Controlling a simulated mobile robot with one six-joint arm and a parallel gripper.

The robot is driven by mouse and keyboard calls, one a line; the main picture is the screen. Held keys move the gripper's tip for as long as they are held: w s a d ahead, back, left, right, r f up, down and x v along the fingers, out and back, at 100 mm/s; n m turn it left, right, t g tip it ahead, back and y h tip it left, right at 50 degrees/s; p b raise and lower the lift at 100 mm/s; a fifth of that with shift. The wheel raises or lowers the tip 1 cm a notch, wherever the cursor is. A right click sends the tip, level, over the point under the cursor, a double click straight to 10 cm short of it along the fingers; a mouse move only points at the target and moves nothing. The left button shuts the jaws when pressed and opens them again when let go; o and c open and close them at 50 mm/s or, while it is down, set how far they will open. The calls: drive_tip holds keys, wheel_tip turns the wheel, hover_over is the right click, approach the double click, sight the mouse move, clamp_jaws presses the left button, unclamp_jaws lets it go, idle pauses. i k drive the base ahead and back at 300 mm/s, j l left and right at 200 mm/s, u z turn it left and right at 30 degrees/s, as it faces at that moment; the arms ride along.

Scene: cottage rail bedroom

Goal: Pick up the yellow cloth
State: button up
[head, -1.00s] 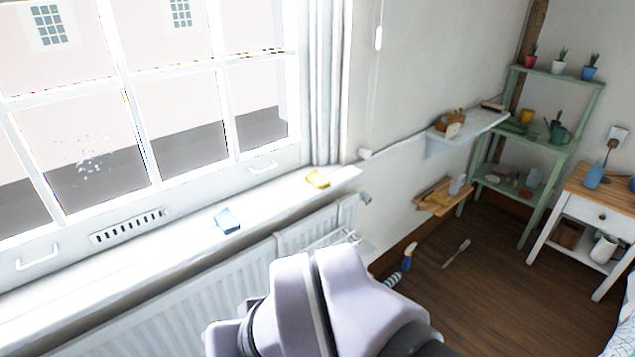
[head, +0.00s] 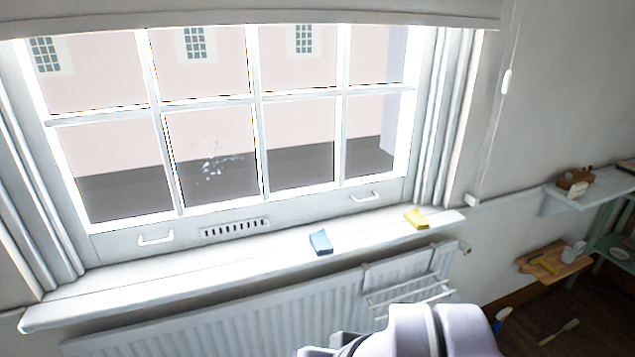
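The yellow cloth (head: 416,218) lies on the right part of the white window sill, below the window's right side. A blue block-like item (head: 320,242), perhaps a sponge or cloth, lies on the sill to its left. Part of my arm shows at the bottom of the head view, in front of the radiator and below the yellow cloth. My gripper's fingers are not visible. Nothing touches the yellow cloth.
A radiator (head: 230,318) with a small white rack (head: 408,292) stands under the sill (head: 190,275). Two window handles (head: 156,238) sit just above the sill. A wooden shelf (head: 553,262) and a white shelf (head: 597,190) are on the right wall.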

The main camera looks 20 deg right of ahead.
sight(414, 216)
drive_tip(key=i+l, duration=0.25)
drive_tip(key=l, duration=0.2)
drive_tip(key=i+l, duration=0.55)
drive_tip(key=l, duration=0.3)
drive_tip(key=i+l, duration=0.3)
drive_tip(key=l, duration=0.15)
drive_tip(key=z, duration=0.05)
